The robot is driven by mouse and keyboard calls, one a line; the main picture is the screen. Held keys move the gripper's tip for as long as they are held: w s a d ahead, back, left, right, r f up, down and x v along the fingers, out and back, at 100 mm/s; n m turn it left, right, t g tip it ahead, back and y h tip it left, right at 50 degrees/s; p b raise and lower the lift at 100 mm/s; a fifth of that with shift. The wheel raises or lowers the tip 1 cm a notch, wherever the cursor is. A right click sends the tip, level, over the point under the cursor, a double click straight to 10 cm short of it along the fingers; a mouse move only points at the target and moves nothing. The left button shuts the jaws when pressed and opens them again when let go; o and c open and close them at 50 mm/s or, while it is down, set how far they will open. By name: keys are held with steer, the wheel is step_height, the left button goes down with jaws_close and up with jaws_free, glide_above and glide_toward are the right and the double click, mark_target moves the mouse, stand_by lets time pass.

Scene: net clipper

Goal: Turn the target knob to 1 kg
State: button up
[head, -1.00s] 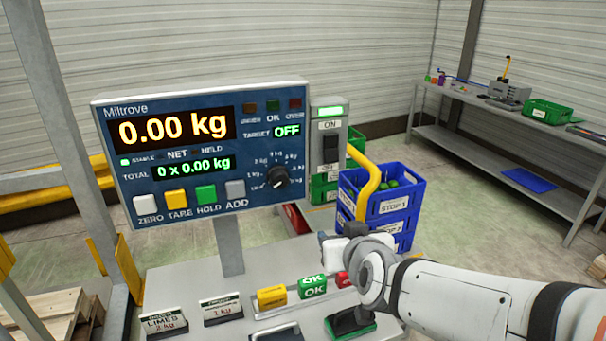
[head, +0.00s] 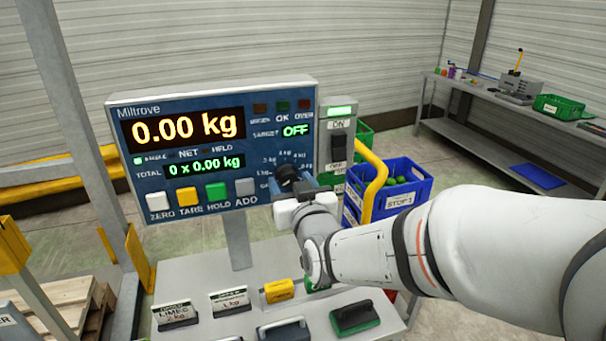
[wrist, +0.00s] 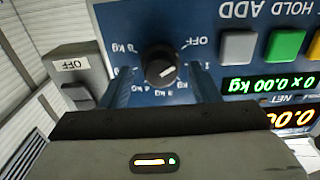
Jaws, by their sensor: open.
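The target knob (head: 287,173) is a black round dial at the lower right of the blue scale panel (head: 150,187). The TARGET display (head: 296,130) reads OFF. My gripper (head: 291,192) is at the knob and hides part of its dial labels in the head view. In the wrist view, which shows the panel upside down, the knob (wrist: 160,66) appears between the two fingers of my open gripper (wrist: 160,76), with a gap on each side. I cannot tell how far the fingertips reach along the knob.
A switch box (head: 338,140) marked ON and OFF stands just right of the panel. ZERO, TARE, HOLD and ADD buttons lie left of the knob. A yellow curved pipe (head: 374,180) and blue crates (head: 408,190) are farther right. Signs and stamps sit on the counter below.

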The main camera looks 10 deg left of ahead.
steer(key=shift+w+a, duration=0.25)
steer(key=shift+w, duration=0.25)
steer(key=shift+c, duration=0.6)
